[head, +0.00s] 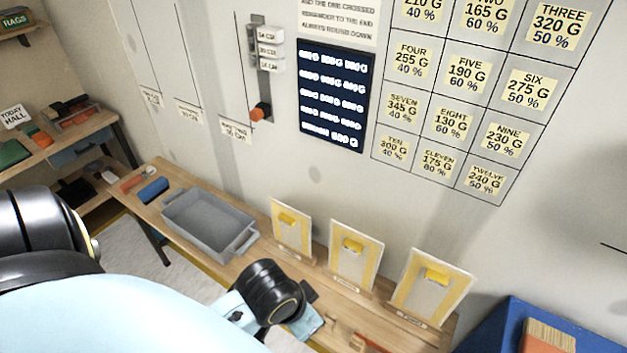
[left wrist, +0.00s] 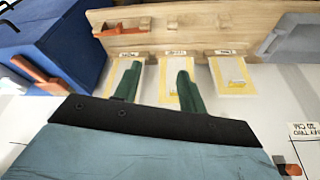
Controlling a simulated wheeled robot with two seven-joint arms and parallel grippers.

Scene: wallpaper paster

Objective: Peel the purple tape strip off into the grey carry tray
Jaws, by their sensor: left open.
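The grey carry tray (head: 208,222) stands on the wooden bench in the head view, and part of it shows at the upper right of the left wrist view (left wrist: 292,38). I see no purple tape strip in either view. Three upright panels with yellow edges and yellow tabs stand along the wall: a left one (head: 291,236), a middle one (head: 352,264) and a right one (head: 431,294). My left gripper (left wrist: 157,86) is open and empty, its green fingers overlapping the panels in the wrist view. Its fingertips are hidden in the head view. My right gripper is not in view.
A blue bin (head: 515,325) with a brush (head: 548,336) stands at the lower right. A blue roll (head: 153,188) lies left of the tray. An orange-handled tool (left wrist: 122,30) lies on the bench. A side shelf (head: 60,140) stands at the far left.

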